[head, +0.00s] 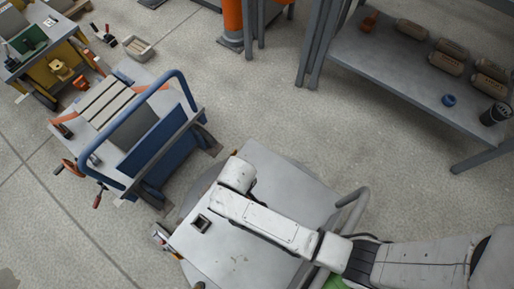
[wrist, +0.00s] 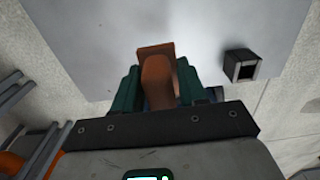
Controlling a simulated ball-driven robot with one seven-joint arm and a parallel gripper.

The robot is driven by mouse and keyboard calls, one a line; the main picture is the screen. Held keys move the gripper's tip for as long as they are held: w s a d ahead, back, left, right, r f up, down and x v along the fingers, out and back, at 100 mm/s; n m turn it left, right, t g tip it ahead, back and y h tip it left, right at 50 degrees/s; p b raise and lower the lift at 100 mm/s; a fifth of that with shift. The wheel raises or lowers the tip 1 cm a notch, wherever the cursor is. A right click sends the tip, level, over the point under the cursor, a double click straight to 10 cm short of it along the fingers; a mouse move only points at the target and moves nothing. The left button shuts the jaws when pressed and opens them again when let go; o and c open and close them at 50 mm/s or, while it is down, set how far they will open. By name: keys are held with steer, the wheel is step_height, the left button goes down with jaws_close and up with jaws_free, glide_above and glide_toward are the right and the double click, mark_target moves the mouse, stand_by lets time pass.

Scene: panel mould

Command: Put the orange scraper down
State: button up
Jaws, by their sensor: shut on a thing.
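The orange scraper (wrist: 157,72) is between the green fingers of my gripper (wrist: 155,88) in the wrist view. The gripper is shut on it. Its orange-brown body points away from the wrist, over a flat grey top (wrist: 90,40). I cannot tell whether the scraper touches that top. In the head view my white arm reaches over the grey top (head: 285,200), and the arm hides the gripper and the scraper.
A small dark square holder (wrist: 240,66) stands on the grey top, also in the head view (head: 201,223). A blue-railed cart (head: 150,135) stands to the left. A shelf table (head: 400,80) with several brown blocks is at the upper right.

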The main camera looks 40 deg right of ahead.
steer(key=w+d+f+b, duration=0.1)
steer(key=w+d+f, duration=0.2)
steer(key=d, duration=0.3)
steer(key=b, duration=0.2)
glide_above(259, 178)
steer(key=a, duration=0.1)
steer(key=f, duration=0.4)
steer(key=shift+s+f, duration=0.2)
steer(key=shift+f, duration=0.2)
steer(key=f, duration=0.1)
steer(key=f+b, duration=0.1)
steer(key=f, duration=0.2)
steer(key=shift+w+d, duration=0.15)
steer(key=shift+d, duration=0.35)
steer(key=shift+a+f+b, duration=0.15)
steer(key=shift+b, duration=0.15)
steer(key=o, duration=1.1)
steer(key=shift+o, duration=0.5)
step_height(259, 178, up, 12)
steer(key=p, duration=0.5)
steer(key=s+d+r+m, duration=0.2)
steer(key=s+d+r, duration=0.1)
steer(key=s+r, duration=0.4)
steer(key=s+d+r+m+t, duration=0.1)
steer(key=s+d+r, duration=0.3)
steer(key=s+r, duration=0.4)
steer(key=shift+s+d+m+b, duration=0.3)
steer(key=shift+s+m, duration=0.2)
steer(key=shift+s, duration=0.1)
